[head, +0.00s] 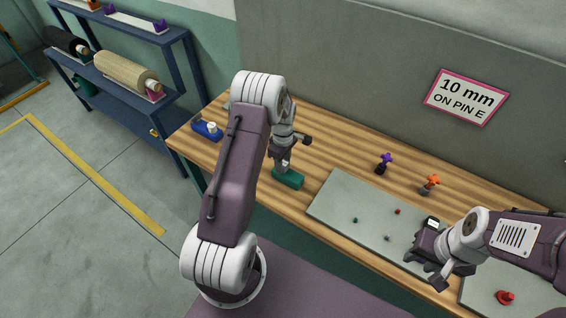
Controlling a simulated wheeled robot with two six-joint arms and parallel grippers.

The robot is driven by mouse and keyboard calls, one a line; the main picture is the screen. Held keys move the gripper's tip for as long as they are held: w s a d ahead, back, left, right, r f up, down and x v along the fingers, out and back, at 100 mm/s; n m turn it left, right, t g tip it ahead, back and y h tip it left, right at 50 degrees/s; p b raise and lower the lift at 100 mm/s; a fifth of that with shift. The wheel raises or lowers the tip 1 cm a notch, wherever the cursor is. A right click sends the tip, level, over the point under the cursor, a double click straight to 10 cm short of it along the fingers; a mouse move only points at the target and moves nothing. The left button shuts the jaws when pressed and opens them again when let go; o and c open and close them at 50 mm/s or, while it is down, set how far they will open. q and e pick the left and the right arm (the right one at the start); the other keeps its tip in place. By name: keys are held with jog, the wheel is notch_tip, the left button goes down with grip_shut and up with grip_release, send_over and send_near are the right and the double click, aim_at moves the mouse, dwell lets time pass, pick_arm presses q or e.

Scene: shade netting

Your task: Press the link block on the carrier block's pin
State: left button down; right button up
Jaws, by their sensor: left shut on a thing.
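A teal block (289,179) is at the front edge of the wooden table, left of the grey mat. My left gripper (282,166) points down at it from above, and its fingers are shut on the block's top. My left arm stands in front of this part of the table. I cannot tell which block is the carrier and which is the link, and no pin shows clearly. My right gripper (428,268) hangs over the right end of the grey mat, apart from the teal block. Whether its jaws are open is unclear.
The grey mat (345,196) bears several tiny parts. A purple-topped piece (384,163) and an orange-topped piece (429,184) stand behind it. A blue holder (207,131) is at the left table end. A red knob (505,297) is at lower right. A sign (466,97) reads "10 mm ON PIN E".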

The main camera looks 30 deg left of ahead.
pick_arm(q)
jog(key=shift+f, duration=0.2)
dwell(0.3)
jog(key=shift+f+b, duration=0.55)
jog(key=shift+f, duration=0.15)
jog(key=c, duration=0.8)
grip_release()
jog(key=shift+c, duration=0.2)
notch_tip(320, 180, up, 9)
jog(key=shift+r+b, duration=0.1)
jog(key=shift+b, duration=0.8)
